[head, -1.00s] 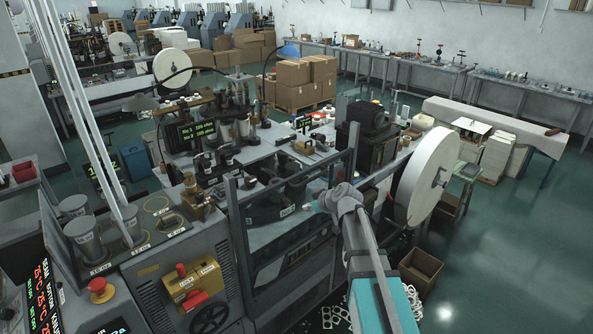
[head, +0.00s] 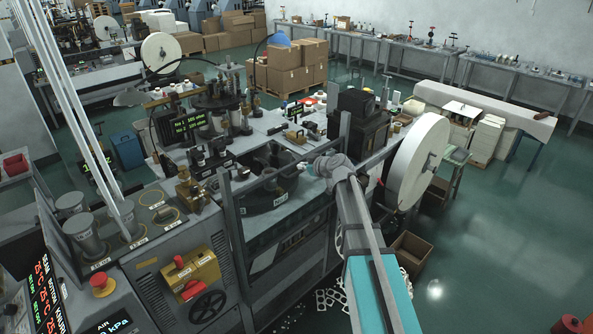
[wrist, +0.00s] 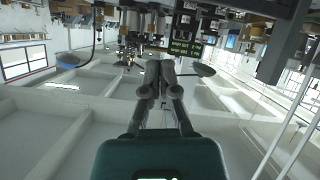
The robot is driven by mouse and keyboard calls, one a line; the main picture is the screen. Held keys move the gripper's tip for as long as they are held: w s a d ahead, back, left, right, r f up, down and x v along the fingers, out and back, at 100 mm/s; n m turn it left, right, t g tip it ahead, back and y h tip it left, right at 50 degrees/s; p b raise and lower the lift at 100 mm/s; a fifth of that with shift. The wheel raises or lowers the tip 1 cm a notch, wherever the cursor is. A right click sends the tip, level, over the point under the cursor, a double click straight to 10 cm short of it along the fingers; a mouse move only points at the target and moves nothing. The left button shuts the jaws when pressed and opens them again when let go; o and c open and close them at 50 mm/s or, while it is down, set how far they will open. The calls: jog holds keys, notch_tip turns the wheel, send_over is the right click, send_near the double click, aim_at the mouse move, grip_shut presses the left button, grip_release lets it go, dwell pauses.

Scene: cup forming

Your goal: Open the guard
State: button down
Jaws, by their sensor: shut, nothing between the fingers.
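The guard (head: 231,222) looks like a grey upright frame at the front of the middle machine, with posts at left and right and a bar between them. Whether its panel is open or closed is hard to tell. Behind it sits a dark round drum (head: 262,196) with a small label. My arm reaches in from the lower right to the guard's right post; its wrist hides part of the frame. In the wrist view my gripper (wrist: 160,68) is shut and empty, its fingers together. I cannot tell whether it touches the guard.
A control cabinet with a red emergency button (head: 102,285) and a yellow switch box (head: 192,277) stands at the lower left. A large white reel (head: 424,165) is close on the right of my arm. A cardboard box (head: 410,255) is on the floor. Floor further right is clear.

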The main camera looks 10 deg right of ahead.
aim_at(282, 173)
jog(key=shift+w+a+f+b, duration=0.6)
jog(key=shift+w+f+b, duration=0.55)
jog(key=shift+f+b, duration=0.2)
jog(key=shift+w+a+f+b, duration=0.65)
jog(key=shift+w+f+b, duration=0.55)
jog(key=shift+f+b, duration=0.1)
jog(key=shift+w+a+f+b, duration=0.6)
jog(key=shift+w+f+b, duration=0.55)
jog(key=shift+f+b, duration=0.15)
jog(key=shift+f, duration=0.1)
notch_tip(282, 173, down, 28)
jog(key=b, duration=2.7)
jog(key=shift+b, duration=0.35)
jog(key=shift+r, duration=0.3)
jog(key=r+p, duration=0.2)
jog(key=a+r+p, duration=0.1)
jog(key=r+p, duration=0.1)
jog(key=p+v, duration=0.4)
jog(key=v, duration=0.5)
jog(key=shift+s+d, duration=0.2)
jog(key=shift+s, duration=0.1)
